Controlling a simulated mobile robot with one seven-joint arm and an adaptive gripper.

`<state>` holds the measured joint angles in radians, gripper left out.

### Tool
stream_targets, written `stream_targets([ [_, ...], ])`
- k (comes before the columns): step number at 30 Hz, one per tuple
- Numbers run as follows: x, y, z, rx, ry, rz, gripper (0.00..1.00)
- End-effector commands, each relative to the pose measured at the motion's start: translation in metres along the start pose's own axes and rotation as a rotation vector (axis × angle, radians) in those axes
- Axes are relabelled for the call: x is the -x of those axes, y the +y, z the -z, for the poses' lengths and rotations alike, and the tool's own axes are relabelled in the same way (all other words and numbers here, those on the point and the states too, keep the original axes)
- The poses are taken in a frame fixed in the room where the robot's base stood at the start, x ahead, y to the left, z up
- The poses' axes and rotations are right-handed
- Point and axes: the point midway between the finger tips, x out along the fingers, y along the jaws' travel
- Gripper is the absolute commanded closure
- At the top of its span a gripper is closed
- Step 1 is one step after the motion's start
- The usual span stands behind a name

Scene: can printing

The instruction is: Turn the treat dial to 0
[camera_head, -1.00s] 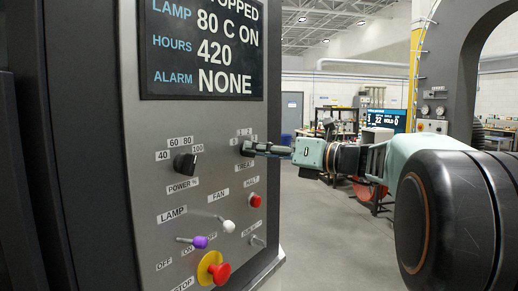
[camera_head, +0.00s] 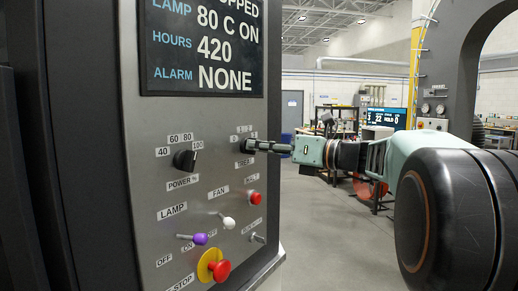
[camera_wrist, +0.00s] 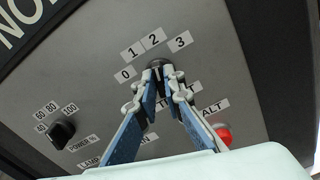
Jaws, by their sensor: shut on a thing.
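The treat dial (camera_wrist: 157,64) is a small dark knob on the grey panel, under labels 0, 1, 2 and 3 in the wrist view. My gripper (camera_wrist: 159,74) is shut on the dial, with one blue-padded finger on each side. The fingers cover most of the knob, and I cannot tell for sure which number its pointer faces. The label below it is partly hidden by the fingers. In the head view my gripper (camera_head: 252,147) reaches from the right to the dial (camera_head: 244,146), just above the TREAT label.
The power dial (camera_head: 185,160) is to the left. Below are a red HALT button (camera_head: 255,198), a white-tipped FAN lever (camera_head: 228,224), a purple-tipped LAMP lever (camera_head: 200,239) and a red stop button (camera_head: 220,270) on yellow. A dark display (camera_head: 203,50) is above.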

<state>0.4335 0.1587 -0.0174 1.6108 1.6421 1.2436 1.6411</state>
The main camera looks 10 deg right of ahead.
Motion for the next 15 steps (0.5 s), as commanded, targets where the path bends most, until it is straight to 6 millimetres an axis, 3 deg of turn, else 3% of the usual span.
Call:
stream_targets([
  [15,0.0002,0.0002,0.0035,0.433,-0.001,0.0,1.0],
])
